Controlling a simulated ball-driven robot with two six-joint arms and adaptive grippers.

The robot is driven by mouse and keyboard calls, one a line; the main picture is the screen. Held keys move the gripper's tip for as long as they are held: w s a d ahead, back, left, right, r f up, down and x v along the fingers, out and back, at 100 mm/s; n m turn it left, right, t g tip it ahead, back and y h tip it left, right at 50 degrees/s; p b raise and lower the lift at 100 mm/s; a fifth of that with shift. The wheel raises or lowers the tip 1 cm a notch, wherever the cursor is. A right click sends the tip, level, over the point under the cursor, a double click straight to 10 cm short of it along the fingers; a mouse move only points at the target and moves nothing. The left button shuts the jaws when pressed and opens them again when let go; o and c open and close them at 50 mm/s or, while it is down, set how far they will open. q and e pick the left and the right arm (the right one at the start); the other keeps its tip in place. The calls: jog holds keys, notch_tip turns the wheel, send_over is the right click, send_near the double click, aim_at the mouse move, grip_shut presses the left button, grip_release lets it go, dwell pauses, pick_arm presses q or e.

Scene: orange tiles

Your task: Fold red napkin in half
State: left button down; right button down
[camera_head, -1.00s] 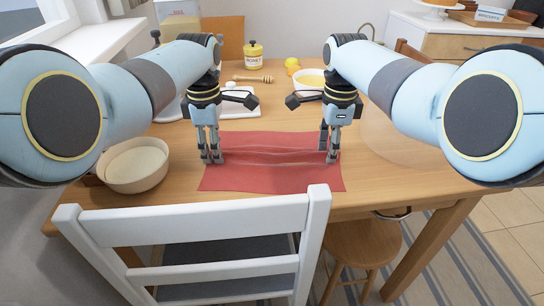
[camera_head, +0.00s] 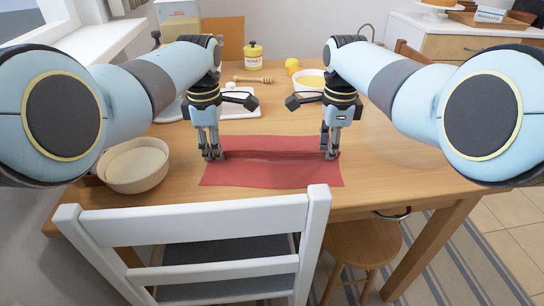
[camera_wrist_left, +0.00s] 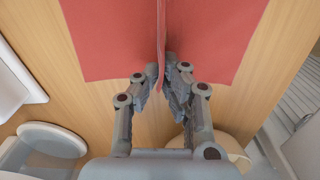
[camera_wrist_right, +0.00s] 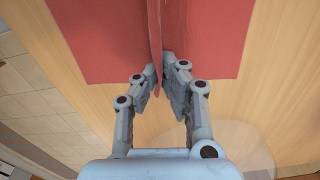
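The red napkin (camera_head: 270,174) lies on the wooden table with a raised ridge running left to right across its middle. My left gripper (camera_head: 214,155) is at the napkin's left edge, and my right gripper (camera_head: 331,155) is at its right edge. In the left wrist view, the fingertips (camera_wrist_left: 163,72) pinch the ridge of the napkin (camera_wrist_left: 215,40) from both sides. In the right wrist view, the fingertips (camera_wrist_right: 162,78) pinch the other end of the ridge, with napkin (camera_wrist_right: 205,40) flat on both sides.
A white chair (camera_head: 205,213) stands at the table's front edge. A cream bowl (camera_head: 134,165) is left of the napkin. A white board (camera_head: 240,109), a honey dipper (camera_head: 253,79), a yellow jar (camera_head: 253,54) and a white bowl (camera_head: 309,80) are behind. The table right of the napkin is clear.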

pick_arm(q)
jog(key=shift+s, duration=0.1)
pick_arm(e)
jog(key=shift+s+f, duration=0.15)
